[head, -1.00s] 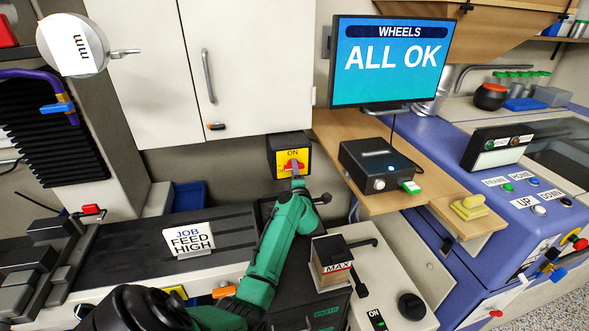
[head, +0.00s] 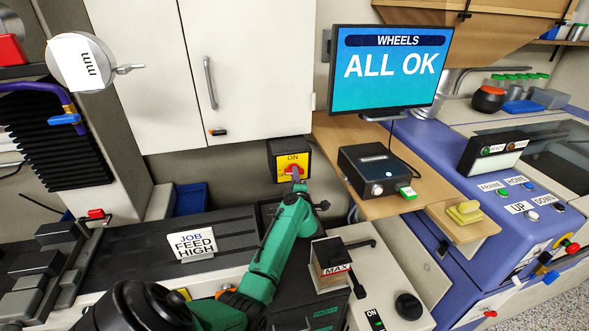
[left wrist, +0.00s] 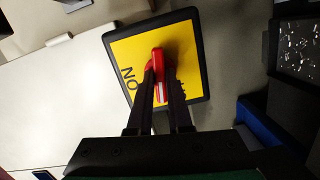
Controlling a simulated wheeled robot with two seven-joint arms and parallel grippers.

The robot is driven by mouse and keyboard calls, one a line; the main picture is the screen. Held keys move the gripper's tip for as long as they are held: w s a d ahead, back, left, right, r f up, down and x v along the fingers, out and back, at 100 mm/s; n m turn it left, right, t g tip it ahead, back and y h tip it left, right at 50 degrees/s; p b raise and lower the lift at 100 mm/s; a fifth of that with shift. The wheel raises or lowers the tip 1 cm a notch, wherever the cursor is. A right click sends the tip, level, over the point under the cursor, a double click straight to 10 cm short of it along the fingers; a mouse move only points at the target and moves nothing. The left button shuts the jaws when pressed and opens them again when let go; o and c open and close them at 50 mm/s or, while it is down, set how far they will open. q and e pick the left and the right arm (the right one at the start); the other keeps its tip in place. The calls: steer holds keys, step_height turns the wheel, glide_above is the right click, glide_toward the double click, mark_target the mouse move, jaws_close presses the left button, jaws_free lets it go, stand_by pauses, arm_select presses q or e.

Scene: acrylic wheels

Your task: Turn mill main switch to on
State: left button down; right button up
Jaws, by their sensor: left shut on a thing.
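The mill main switch is a black-edged box with a yellow plate (head: 281,161) marked ON at its top, on the wall below the white cabinet. Its red knob (head: 293,168) sits in the plate's middle. In the left wrist view the yellow plate (left wrist: 126,50) fills the centre, turned sideways, and the red knob (left wrist: 158,58) lies between my fingers. My left gripper (head: 296,180) is at the switch from below, shut on the red knob. The fingers hide part of the plate and its lower lettering. My right gripper is not in view.
A white cabinet (head: 255,70) hangs above the switch. A wooden shelf (head: 400,206) with a black box (head: 372,168) and a monitor (head: 390,66) reading ALL OK stands to the right. A JOB FEED HIGH sign (head: 191,242) stands on the dark mill table at left.

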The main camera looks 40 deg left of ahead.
arm_select(q)
steer(key=m+p, duration=0.2)
steer(key=p, duration=0.1)
steer(key=shift+m, duration=0.3)
stand_by(0.3)
steer(key=m+g+p, duration=0.1)
steer(key=m+p, duration=0.3)
steer(key=shift+d+p, duration=0.1)
steer(key=shift+p, duration=0.3)
stand_by(0.4)
